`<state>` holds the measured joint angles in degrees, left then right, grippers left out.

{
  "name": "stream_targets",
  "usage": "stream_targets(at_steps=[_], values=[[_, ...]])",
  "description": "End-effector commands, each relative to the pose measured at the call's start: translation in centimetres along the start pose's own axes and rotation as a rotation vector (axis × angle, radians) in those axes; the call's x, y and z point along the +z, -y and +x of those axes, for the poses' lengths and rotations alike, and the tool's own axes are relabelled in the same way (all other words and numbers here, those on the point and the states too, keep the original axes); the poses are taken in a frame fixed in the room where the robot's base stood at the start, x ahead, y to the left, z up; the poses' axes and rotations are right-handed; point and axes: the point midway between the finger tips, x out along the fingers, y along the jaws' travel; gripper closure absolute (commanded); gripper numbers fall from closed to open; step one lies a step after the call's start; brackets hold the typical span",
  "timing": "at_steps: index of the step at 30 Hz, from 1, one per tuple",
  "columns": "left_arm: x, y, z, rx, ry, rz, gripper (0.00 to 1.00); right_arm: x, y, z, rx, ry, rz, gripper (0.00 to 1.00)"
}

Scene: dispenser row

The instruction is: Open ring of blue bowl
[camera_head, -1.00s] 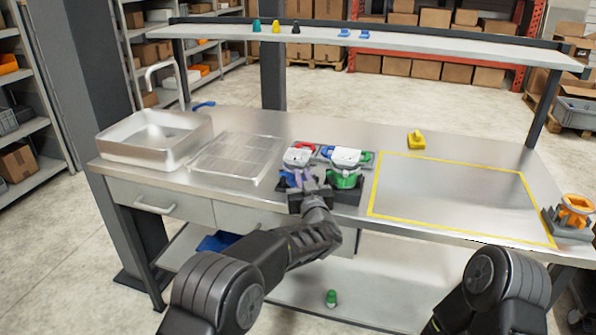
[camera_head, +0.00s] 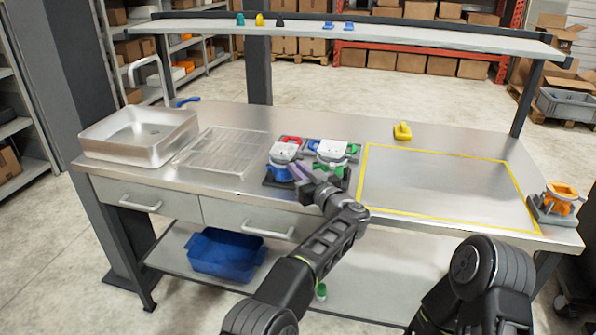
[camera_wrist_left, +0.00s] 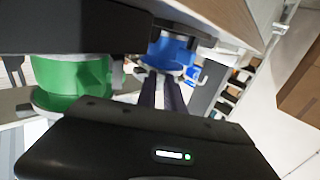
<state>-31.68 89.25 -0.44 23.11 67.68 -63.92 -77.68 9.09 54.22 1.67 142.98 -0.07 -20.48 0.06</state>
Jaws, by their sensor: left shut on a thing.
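The blue bowl (camera_head: 279,173) sits under a white and red top at the left of the dark dispenser block on the counter. In the left wrist view the blue bowl (camera_wrist_left: 172,52) is just beyond the fingertips. My left gripper (camera_head: 297,172) reaches it from the front right, its narrow fingers close together and shut at the bowl's ring. The exact grip on the ring is small and partly hidden. The green bowl (camera_wrist_left: 72,78) is close beside the gripper in the wrist view. My right gripper is out of view.
The green bowl's white-topped dispenser (camera_head: 331,150) stands directly to the right. A sink (camera_head: 140,137) and drain tray (camera_head: 222,150) are to the left. A yellow object (camera_head: 402,131) stands behind the clear yellow-outlined area. An orange-topped fixture (camera_head: 560,200) is at the right end.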

Motion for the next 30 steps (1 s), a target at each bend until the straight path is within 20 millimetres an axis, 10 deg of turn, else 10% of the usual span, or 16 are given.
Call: stream_targets(at_steps=[10, 18, 30], values=[[0.01, 0.10, 0.05, -0.003, 0.000, 0.000, 1.00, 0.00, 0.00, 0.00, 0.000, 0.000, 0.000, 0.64], [0.01, 0.09, 0.05, -0.003, 0.000, 0.000, 0.66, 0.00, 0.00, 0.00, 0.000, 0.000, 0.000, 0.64], [0.00, 0.05, -0.16, -0.003, 0.000, 0.000, 0.65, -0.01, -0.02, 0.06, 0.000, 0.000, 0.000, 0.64]])
